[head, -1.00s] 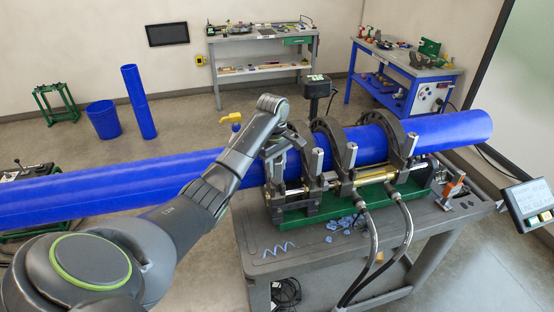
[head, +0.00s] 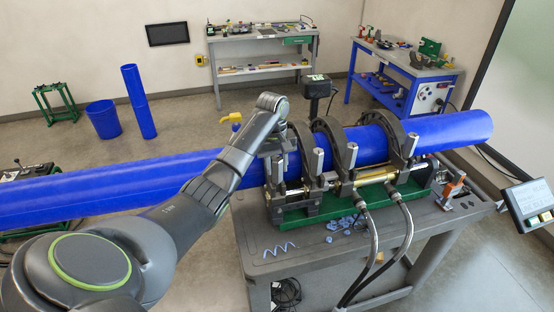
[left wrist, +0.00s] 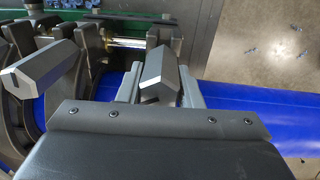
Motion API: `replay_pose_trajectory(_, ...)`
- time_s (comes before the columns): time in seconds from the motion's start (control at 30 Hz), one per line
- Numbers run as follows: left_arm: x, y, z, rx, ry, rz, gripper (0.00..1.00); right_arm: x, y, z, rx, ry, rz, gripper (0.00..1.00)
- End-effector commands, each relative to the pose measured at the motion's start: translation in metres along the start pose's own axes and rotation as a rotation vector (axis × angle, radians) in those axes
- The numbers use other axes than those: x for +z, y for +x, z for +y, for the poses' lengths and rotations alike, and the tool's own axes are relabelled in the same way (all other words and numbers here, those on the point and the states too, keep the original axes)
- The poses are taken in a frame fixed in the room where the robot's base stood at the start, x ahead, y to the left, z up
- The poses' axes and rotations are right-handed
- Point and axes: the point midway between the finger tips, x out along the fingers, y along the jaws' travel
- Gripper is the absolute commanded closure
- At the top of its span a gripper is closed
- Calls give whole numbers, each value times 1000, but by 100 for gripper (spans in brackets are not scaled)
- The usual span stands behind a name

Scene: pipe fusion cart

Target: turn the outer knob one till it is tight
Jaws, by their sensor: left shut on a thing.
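The outer knob one is a grey, faceted knob (left wrist: 160,76) on the outermost left clamp of the fusion machine. In the left wrist view it stands between the two fingers of my left gripper (left wrist: 161,88), which is shut on it. The knob looks angled relative to the fingers. In the head view my left gripper (head: 280,148) is over the left end of the clamp row, and its wrist and fingers mostly hide this knob. My right gripper is in neither view.
A neighbouring grey knob (left wrist: 45,68) stands close beside the gripper. The long blue pipe (head: 110,185) runs through the dark clamps (head: 340,140). Two black hoses (head: 404,230) hang at the cart's (head: 300,255) front. Blue shavings (head: 345,224) lie on the cart top.

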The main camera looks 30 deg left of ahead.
Motion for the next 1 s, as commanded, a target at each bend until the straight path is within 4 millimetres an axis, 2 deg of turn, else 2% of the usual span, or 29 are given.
replay_pose_trajectory(0.23, 4, 1, 5, 10, 33, -10, 90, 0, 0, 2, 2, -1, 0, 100)
replay_pose_trajectory(0.53, 4, 2, 6, 10, 257, -23, 90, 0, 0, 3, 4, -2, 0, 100)
replay_pose_trajectory(0.83, 5, 3, 6, 10, 274, -25, 90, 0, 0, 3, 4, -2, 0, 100)
replay_pose_trajectory(1.0, 5, 3, 6, 10, 408, -33, 90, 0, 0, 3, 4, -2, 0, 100)
